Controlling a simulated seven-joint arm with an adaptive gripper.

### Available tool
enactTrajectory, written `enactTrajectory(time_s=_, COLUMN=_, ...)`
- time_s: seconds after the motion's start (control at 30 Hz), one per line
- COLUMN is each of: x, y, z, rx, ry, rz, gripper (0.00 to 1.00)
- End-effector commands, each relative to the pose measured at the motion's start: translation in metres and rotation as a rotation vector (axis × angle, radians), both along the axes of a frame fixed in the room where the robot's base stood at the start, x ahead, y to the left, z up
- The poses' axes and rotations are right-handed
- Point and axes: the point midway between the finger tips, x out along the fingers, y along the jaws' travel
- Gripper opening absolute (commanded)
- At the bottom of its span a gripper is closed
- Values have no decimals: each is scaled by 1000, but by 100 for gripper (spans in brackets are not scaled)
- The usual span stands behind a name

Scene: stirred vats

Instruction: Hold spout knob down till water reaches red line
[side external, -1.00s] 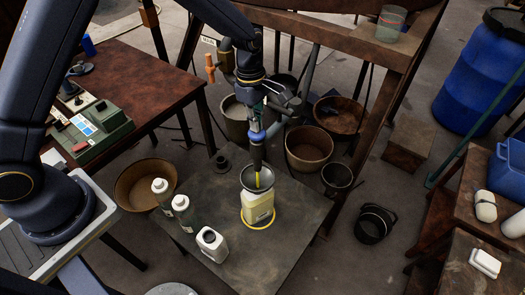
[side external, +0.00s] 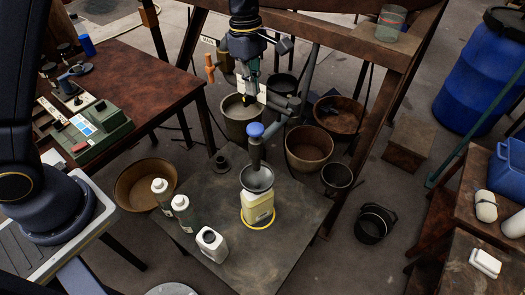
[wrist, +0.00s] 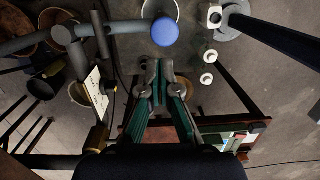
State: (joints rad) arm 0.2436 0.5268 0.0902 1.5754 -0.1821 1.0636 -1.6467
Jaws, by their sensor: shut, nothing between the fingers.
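The spout knob is a round blue ball (side external: 256,130) on top of a grey spout (side external: 255,152); the wrist view shows the blue knob (wrist: 165,32) beyond my fingertips. Under the spout, a dark funnel (side external: 257,178) sits in the mouth of a bottle (side external: 258,207) with pale yellow contents. The bottle stands within a yellow ring (side external: 257,226) on the grey table. I cannot make out a red line. My gripper (side external: 249,88) is shut and empty, above the knob and apart from it. Its closed fingers (wrist: 160,68) show in the wrist view.
White-capped bottles (side external: 180,203) and a white jug (side external: 211,244) stand left of the yellow-ringed bottle. A grey pipe (side external: 285,108) and a pale tag (side external: 251,89) are close to my gripper. Buckets (side external: 309,146) stand behind. The table's front right is clear.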

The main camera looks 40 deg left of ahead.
Motion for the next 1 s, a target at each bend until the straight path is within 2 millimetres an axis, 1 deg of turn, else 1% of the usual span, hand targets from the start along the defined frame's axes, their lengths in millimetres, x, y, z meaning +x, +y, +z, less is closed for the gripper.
enactTrajectory(time_s=0.03, x=1, y=1, z=10, rx=0, ry=-4, rz=-1, gripper=0)
enactTrajectory(time_s=0.1, x=2, y=1, z=19, rx=0, ry=-3, rz=-1, gripper=0)
enactTrajectory(time_s=0.2, x=2, y=2, z=27, rx=0, ry=-1, rz=-1, gripper=0)
enactTrajectory(time_s=0.33, x=2, y=3, z=32, rx=-1, ry=-2, rz=-1, gripper=0)
enactTrajectory(time_s=0.63, x=2, y=4, z=32, rx=-1, ry=-2, rz=2, gripper=0)
enactTrajectory(time_s=0.67, x=3, y=6, z=35, rx=-2, ry=-7, rz=6, gripper=0)
enactTrajectory(time_s=0.73, x=5, y=10, z=51, rx=-11, ry=-41, rz=16, gripper=0)
enactTrajectory(time_s=0.77, x=5, y=12, z=62, rx=-16, ry=-64, rz=21, gripper=0)
enactTrajectory(time_s=0.83, x=-3, y=21, z=93, rx=-32, ry=-119, rz=39, gripper=0)
enactTrajectory(time_s=0.87, x=-10, y=27, z=106, rx=-38, ry=-143, rz=46, gripper=0)
enactTrajectory(time_s=0.9, x=-22, y=34, z=124, rx=-42, ry=-179, rz=51, gripper=0)
enactTrajectory(time_s=0.93, x=-33, y=40, z=136, rx=-44, ry=-207, rz=40, gripper=0)
enactTrajectory(time_s=0.97, x=-44, y=45, z=147, rx=-43, ry=-238, rz=18, gripper=0)
enactTrajectory(time_s=1.0, x=-61, y=53, z=160, rx=-36, ry=-280, rz=-25, gripper=0)
